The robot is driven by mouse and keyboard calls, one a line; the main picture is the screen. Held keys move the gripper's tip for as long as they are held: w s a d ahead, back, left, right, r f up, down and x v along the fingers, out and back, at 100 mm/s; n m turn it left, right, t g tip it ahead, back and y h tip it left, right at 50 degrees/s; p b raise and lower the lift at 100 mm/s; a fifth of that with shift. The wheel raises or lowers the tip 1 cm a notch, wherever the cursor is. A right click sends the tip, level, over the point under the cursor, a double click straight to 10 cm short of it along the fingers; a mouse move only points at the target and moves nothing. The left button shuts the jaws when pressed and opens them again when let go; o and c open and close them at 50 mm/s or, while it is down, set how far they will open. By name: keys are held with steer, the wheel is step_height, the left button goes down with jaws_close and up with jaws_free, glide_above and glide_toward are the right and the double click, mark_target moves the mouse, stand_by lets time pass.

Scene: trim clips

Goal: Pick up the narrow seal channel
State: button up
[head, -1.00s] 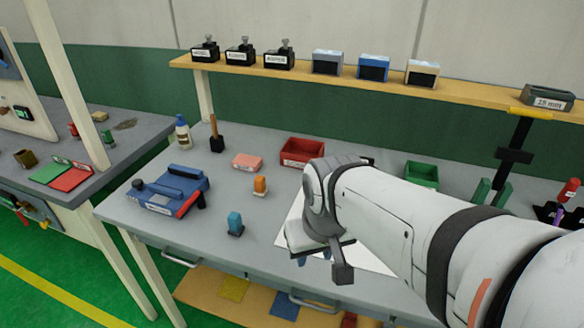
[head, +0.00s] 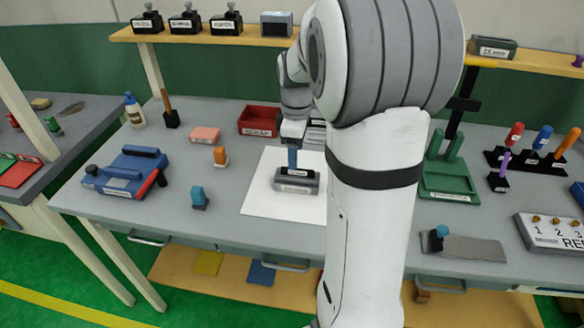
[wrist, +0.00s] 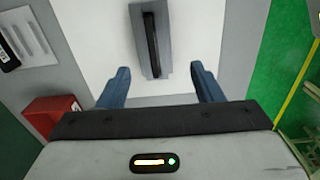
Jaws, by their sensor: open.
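A grey channel block (head: 297,180) with a dark slot and a small white label lies on a white sheet (head: 258,200) on the bench; the label is too small to read. In the wrist view the same channel (wrist: 167,45) shows at the top centre, its dark slot running lengthwise. My gripper (head: 292,160) is just above it in the head view. In the wrist view my gripper (wrist: 160,75) is open, its blue fingers spread on either side of the channel's line and holding nothing. A similar grey channel labelled "15 mm" (head: 492,48) sits on the shelf at right.
A red bin (head: 259,121) stands behind the sheet. A green holder (head: 447,181) is right of my arm, which hides the sheet's right part.

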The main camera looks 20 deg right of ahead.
mark_target(298, 169)
steer(key=f, duration=0.5)
steer(key=d+f, duration=0.1)
steer(key=f, duration=0.2)
steer(key=shift+w+p, duration=0.3)
steer(key=c, duration=1.1)
steer(key=shift+c, duration=0.2)
